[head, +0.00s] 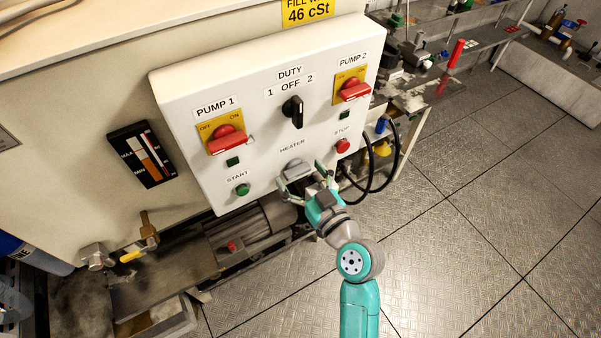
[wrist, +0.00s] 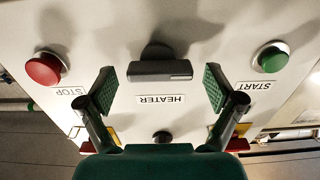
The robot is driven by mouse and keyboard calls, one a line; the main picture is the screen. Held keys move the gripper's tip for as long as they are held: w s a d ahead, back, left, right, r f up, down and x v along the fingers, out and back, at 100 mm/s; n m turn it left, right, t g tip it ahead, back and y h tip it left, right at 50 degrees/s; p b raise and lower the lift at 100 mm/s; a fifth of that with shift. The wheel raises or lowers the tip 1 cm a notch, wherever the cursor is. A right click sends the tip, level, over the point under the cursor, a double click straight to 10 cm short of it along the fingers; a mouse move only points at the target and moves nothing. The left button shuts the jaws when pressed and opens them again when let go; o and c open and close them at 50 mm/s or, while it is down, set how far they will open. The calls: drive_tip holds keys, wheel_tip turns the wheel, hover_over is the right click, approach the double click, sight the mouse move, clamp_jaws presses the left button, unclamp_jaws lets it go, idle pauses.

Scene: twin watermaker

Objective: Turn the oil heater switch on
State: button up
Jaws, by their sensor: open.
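The heater switch (head: 295,168) is a grey knob below the HEATER label (head: 292,146) on the white control panel (head: 180,95). In the wrist view the switch (wrist: 160,70) shows a dark grey bar lying level, just beyond the upside-down HEATER label. My gripper (head: 302,176) is in front of the panel at the switch. Its two green-padded fingers are open, one on each side of the switch in the wrist view (wrist: 160,89). A gap shows between each pad and the bar; nothing is held.
The green START button (head: 242,190) and red STOP button (head: 342,146) flank the switch. Red pump handles (head: 228,140) (head: 356,91) and the black DUTY knob (head: 294,110) are above. Black hoses (head: 394,150) hang at the right. The floor at right is clear.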

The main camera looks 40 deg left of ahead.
drive_tip(key=c, duration=1.1)
drive_tip(key=shift+c, duration=0.2)
drive_tip(key=shift+m, duration=0.4)
drive_tip(key=m, duration=0.3)
drive_tip(key=shift+w+m, duration=0.1)
drive_tip(key=shift+m, duration=0.3)
drive_tip(key=m, duration=0.4)
drive_tip(key=shift+w+m, duration=0.1)
drive_tip(key=shift+m, duration=0.2)
drive_tip(key=m, duration=0.8)
drive_tip(key=shift+w+d+f+m, duration=0.1)
drive_tip(key=shift+m, duration=0.5)
